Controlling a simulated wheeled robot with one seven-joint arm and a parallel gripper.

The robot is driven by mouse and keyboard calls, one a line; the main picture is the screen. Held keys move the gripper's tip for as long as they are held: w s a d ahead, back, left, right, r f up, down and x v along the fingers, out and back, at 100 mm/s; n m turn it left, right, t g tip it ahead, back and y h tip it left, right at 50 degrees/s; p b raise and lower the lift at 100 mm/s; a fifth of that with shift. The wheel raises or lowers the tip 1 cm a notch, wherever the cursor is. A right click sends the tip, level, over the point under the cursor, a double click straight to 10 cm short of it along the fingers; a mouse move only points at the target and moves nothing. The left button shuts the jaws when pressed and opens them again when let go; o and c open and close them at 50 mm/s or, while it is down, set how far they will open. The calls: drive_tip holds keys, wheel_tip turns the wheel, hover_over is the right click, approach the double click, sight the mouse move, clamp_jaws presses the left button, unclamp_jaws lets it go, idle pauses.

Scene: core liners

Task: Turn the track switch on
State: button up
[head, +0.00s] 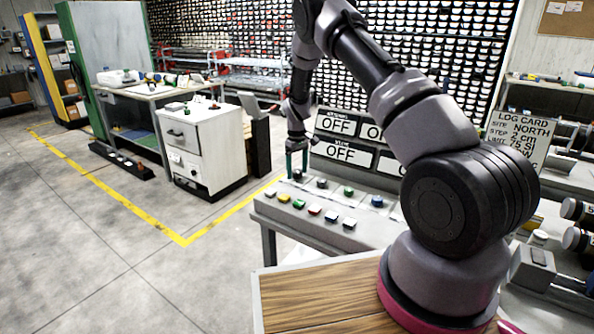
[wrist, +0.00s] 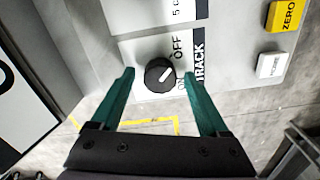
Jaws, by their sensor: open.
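The track switch is a round black knob (wrist: 160,76) with a white pointer line, on a grey panel beside a black "TRACK" label (wrist: 198,65). "OFF" is printed above right of the knob; a second word below it is partly hidden by a finger. The pointer slants toward the upper right. My gripper (wrist: 160,73) is open, with one green fingertip on each side of the knob; I cannot tell whether they touch it. In the head view my gripper (head: 297,164) points down at the left end of the console (head: 345,235), mostly hiding the knob.
Several coloured buttons line the console, including a yellow ZERO button (wrist: 287,15) and a white button (wrist: 271,65) right of the knob. Display boards reading OFF (head: 346,154) stand behind. A white cabinet (head: 203,150) stands to the left, with open floor between.

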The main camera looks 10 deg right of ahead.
clamp_jaws()
drive_tip(key=shift+m, duration=0.3)
drive_tip(key=m, duration=1.3)
drive_tip(key=shift+m, duration=2.1)
